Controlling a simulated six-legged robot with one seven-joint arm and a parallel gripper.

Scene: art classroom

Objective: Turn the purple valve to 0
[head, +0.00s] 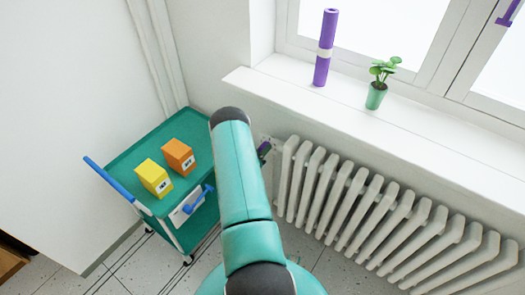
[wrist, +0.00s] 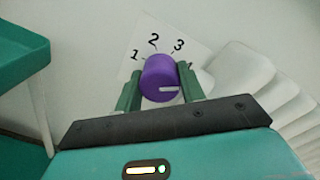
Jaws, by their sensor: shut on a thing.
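The purple valve (wrist: 160,78) is a round knob in the wrist view, with a white mark on its face pointing to the right. My gripper (wrist: 160,92) is shut on it, with one green finger on each side. Behind it a white dial plate (wrist: 140,55) shows 1, 2 and 3; no 0 can be made out. In the head view only a small purple part of the valve (head: 264,149) shows beside my arm, at the left end of the radiator; my gripper is hidden there.
The white radiator (head: 385,205) runs right of the valve under the windowsill (head: 390,120). A teal trolley (head: 135,155) with a yellow box (head: 153,178) and an orange box (head: 178,157) stands to the left. The sill holds a purple roll (head: 326,48) and a potted plant (head: 377,95).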

